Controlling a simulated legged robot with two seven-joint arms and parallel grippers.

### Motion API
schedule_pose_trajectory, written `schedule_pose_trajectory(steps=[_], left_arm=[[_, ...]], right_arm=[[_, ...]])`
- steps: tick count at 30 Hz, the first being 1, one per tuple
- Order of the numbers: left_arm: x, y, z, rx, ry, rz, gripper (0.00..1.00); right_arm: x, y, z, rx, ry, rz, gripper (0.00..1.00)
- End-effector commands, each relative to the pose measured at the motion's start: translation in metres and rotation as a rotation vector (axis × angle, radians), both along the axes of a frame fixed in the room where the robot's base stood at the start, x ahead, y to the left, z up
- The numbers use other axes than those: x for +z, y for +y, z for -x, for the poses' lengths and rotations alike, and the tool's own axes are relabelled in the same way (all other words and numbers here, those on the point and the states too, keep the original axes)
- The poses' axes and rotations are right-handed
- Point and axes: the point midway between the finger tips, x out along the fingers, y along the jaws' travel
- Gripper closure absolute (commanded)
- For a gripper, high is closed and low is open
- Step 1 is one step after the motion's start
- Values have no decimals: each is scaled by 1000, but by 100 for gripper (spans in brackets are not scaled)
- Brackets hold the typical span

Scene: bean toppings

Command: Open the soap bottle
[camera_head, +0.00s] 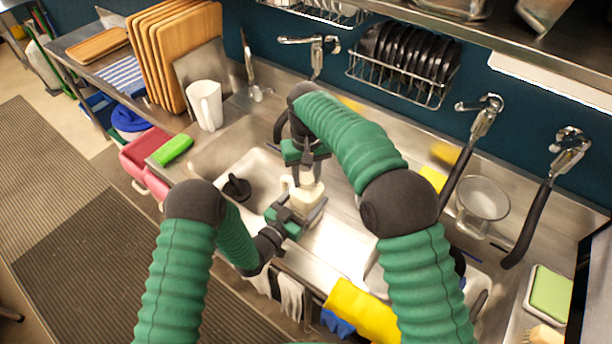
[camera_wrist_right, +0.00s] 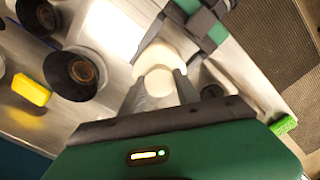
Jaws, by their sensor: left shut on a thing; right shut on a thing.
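The soap bottle (camera_head: 302,196) is a cream-white bottle over the sink in the head view. My left gripper (camera_head: 299,219) is shut around its lower part. My right gripper (camera_head: 305,168) comes down from above and is shut on its top. In the right wrist view, the round pale top of the soap bottle (camera_wrist_right: 159,78) sits between the two grey fingers of my right gripper (camera_wrist_right: 158,92). My left gripper also shows there (camera_wrist_right: 207,22). The cap's edge and whether it is apart from the bottle cannot be made out.
A white pitcher (camera_head: 206,104) and a green sponge (camera_head: 173,149) stand left of the sink. A dish rack (camera_head: 403,76) hangs on the wall. Faucets with black hoses (camera_head: 478,125) rise at the right. A yellow cloth (camera_head: 362,310) hangs at the front edge.

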Motion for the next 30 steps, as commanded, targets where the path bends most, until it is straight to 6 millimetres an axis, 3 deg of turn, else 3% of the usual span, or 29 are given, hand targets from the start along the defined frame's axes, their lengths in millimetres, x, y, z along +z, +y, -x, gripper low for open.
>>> schedule_pose_trajectory(steps=[13,25,30], left_arm=[[-1,0,0,0,3,-2,100],[-1,0,0,1,3,-1,100],[-1,0,0,1,2,-2,100]], right_arm=[[18,4,1,4,1,-6,100],[21,1,0,1,0,-2,100],[45,1,-1,1,-3,-3,100]])
